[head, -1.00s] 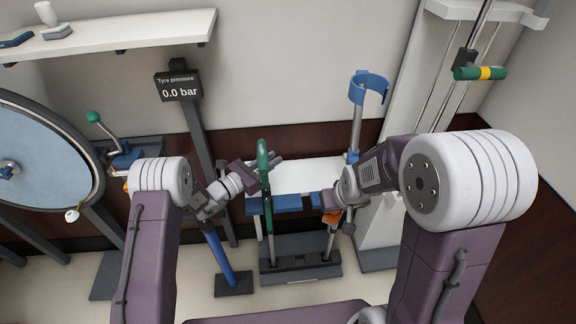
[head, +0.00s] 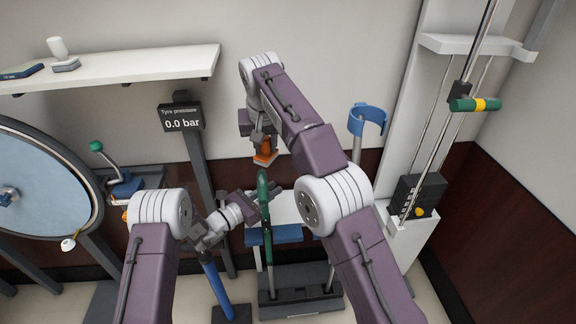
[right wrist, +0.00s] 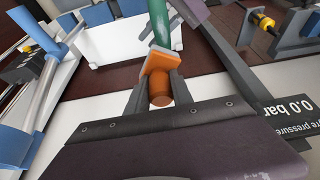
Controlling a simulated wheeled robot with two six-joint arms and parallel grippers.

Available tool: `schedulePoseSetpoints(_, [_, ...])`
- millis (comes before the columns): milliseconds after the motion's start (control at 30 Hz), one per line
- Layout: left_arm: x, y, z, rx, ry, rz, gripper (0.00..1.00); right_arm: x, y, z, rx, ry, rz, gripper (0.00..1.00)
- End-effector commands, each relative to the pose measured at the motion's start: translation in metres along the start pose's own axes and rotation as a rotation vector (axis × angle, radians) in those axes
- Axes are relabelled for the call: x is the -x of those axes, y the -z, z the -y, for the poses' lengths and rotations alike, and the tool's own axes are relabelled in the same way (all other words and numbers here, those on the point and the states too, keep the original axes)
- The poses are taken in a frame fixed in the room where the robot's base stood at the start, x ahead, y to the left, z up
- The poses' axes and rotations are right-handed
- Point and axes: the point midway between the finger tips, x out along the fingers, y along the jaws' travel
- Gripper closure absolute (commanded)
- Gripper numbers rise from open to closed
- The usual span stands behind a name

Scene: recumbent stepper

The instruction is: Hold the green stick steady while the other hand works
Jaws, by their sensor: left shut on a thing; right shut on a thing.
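The green stick (head: 264,184) stands upright in the middle of the head view, its lower part running down to a dark base. My left gripper (head: 262,196) reaches in from the left and is shut on the stick's upper part. My right gripper (head: 262,142) is above the stick's top, shut on an orange piece (head: 265,155). In the right wrist view my right gripper (right wrist: 155,92) has the orange piece (right wrist: 161,63) between its fingers. The green stick (right wrist: 159,22) shows just beyond it; whether they touch I cannot tell.
A dark base (head: 285,303) stands on the floor. A blue cuff on a pole (head: 367,122) is at the right, partly behind my right arm. A "Tyre pressure 0.0 bar" display (head: 181,118), a large wheel (head: 35,180) and a blue pole (head: 216,280) are at the left. A shelf (head: 120,67) is above.

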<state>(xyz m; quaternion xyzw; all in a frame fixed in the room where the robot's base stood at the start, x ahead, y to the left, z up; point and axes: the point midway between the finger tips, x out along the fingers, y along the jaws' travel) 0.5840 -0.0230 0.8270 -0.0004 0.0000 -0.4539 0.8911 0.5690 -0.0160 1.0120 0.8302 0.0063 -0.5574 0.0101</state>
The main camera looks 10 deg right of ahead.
Motion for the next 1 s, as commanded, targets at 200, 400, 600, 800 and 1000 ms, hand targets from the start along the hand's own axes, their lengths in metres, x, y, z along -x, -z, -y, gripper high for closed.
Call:
schedulePoseSetpoints(200, [0.0,0.0,0.0,0.0,0.0,0.0,1.0,0.023,-0.005,0.015,-0.022,0.001,-0.003,1.0])
schedulePoseSetpoints(400, [0.0,0.0,0.0,0.0,0.0,0.0,1.0,0.025,-0.007,0.016,-0.025,0.0,-0.002,1.0])
schedulePoseSetpoints(600, [0.0,0.0,0.0,0.0,0.0,0.0,1.0,0.015,-0.009,0.016,-0.024,-0.002,0.0,1.0])
schedulePoseSetpoints(800, [0.0,0.0,0.0,0.0,0.0,0.0,1.0,-0.01,-0.021,0.016,-0.023,-0.001,0.001,1.0])
schedulePoseSetpoints(1000, [0.0,0.0,0.0,0.0,0.0,0.0,1.0,-0.013,-0.043,0.017,-0.022,0.002,-0.004,1.0])
